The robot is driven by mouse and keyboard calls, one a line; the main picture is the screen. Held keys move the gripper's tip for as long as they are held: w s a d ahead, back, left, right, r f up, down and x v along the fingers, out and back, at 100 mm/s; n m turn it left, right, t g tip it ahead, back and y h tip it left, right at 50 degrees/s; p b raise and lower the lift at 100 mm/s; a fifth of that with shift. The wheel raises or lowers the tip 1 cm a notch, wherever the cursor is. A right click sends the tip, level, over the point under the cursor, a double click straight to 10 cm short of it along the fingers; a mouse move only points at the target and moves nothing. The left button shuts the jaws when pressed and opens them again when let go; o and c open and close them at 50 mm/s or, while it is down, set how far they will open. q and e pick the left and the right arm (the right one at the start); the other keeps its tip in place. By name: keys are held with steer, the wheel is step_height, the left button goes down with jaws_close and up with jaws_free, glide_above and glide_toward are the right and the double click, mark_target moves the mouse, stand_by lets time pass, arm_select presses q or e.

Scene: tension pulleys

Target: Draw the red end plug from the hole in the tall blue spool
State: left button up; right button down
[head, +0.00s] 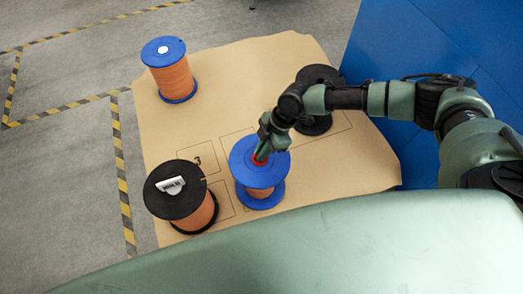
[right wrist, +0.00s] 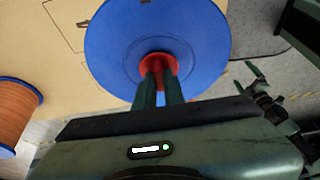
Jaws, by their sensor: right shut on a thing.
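The tall blue spool (head: 247,168) stands on the cardboard sheet at the front middle, with orange winding under its blue top flange. Its blue flange fills the top of the right wrist view (right wrist: 195,30). The red end plug (head: 261,158) sits at the centre of the flange, and it also shows in the right wrist view (right wrist: 160,60). My right gripper (head: 264,152) reaches down from above with its fingers shut on the red plug; the fingers hide part of it. I cannot tell whether the plug is fully seated.
A black-topped orange spool (head: 172,190) with a white label stands close at left. Another blue spool (head: 168,65) stands at the back left. A black spool (head: 318,74) stands behind my right arm. A blue wall (head: 420,45) is at right.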

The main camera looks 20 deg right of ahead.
steer(key=shift+r+p, duration=1.35)
steer(key=shift+r, duration=0.25)
step_height(320, 180, up, 4)
steer(key=p, duration=0.3)
steer(key=shift+f, duration=0.1)
stand_by(0.5)
